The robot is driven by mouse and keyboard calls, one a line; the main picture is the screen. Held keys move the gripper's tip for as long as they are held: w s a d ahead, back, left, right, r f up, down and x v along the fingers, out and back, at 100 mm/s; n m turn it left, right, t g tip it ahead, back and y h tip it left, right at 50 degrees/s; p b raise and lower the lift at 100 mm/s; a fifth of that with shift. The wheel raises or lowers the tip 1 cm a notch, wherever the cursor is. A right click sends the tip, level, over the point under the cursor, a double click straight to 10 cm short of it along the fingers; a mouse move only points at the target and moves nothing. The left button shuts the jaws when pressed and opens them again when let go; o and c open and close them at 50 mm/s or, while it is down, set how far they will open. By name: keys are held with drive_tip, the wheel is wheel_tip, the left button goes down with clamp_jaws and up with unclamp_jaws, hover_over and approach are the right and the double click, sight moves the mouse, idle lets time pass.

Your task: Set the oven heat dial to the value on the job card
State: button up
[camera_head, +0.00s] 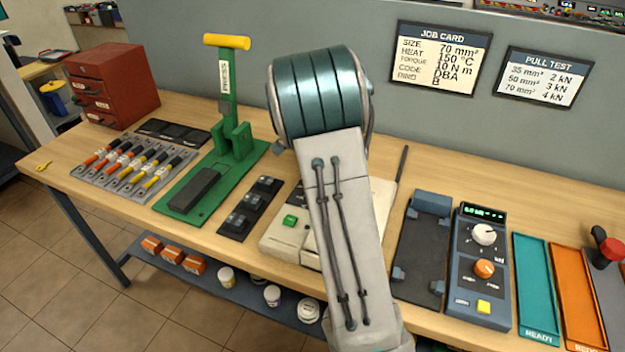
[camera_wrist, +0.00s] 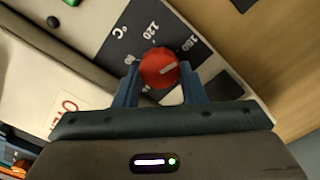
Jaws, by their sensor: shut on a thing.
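The job card (camera_head: 437,60) hangs on the grey wall in the head view and reads HEAT 150 °C. The cream oven (camera_head: 282,241) stands on the bench, largely hidden behind my arm. In the wrist view its red heat dial (camera_wrist: 158,68) sits on a dark scale plate marked °C, with 120 above the dial and another number at the upper right that is hard to read. The dial's white mark points right and slightly up. My gripper (camera_wrist: 160,84) is shut on the dial, one finger on each side. The head view hides dial and fingers.
A green press (camera_head: 228,130) and a rack of tools (camera_head: 133,170) stand to the left. A grey-blue unit with knobs (camera_head: 482,262), a teal tray (camera_head: 537,290) and an orange tray (camera_head: 578,297) stand to the right. A dark rod (camera_head: 402,163) rises beside the oven.

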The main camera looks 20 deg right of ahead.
idle(0.5)
drive_tip(key=o, duration=1)
wheel_tip(320, 180, up, 14)
drive_tip(key=shift+f, duration=0.1)
drive_tip(key=s+a+f+n+t, duration=0.1)
drive_tip(key=s+a+n, duration=0.3)
drive_tip(key=s+n, duration=0.2)
drive_tip(key=s+a+f+n+t, duration=0.1)
drive_tip(key=s+a+n, duration=0.3)
drive_tip(key=s, duration=0.7)
drive_tip(key=s+a+n+t, duration=0.1)
drive_tip(key=s+a+n, duration=0.3)
drive_tip(key=s+n, duration=0.4)
drive_tip(key=shift+s+f, duration=0.4)
